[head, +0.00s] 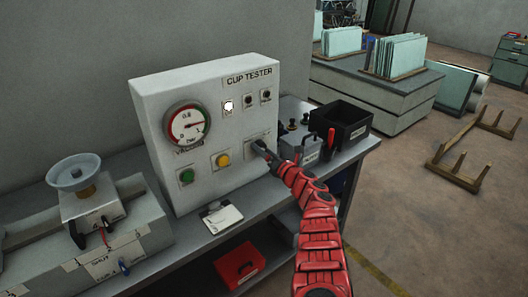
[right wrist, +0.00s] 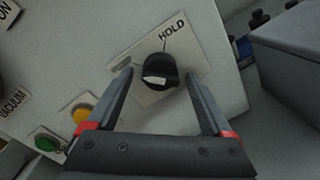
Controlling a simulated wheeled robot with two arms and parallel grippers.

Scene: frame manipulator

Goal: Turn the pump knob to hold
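The cup tester (head: 215,105) is an upright white panel box on the bench, with a gauge, buttons and a knob. The black pump knob (right wrist: 158,66) sits on a pale plate (right wrist: 185,55) with the word HOLD at its upper right in the right wrist view. A thin line runs from HOLD toward the knob. The knob's white mark faces the lower side, away from HOLD. My right gripper (right wrist: 159,76) is open, with one finger on each side of the knob and gaps showing. In the head view my right gripper (head: 259,149) largely hides the knob. My left gripper is not in view.
Green (head: 187,176) and yellow (head: 223,160) buttons sit left of the knob. A grey box (head: 300,145) and a black bin (head: 343,122) stand close on the right. A fixture with a suction cup (head: 73,172) is at left. A white card (head: 222,217) lies in front.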

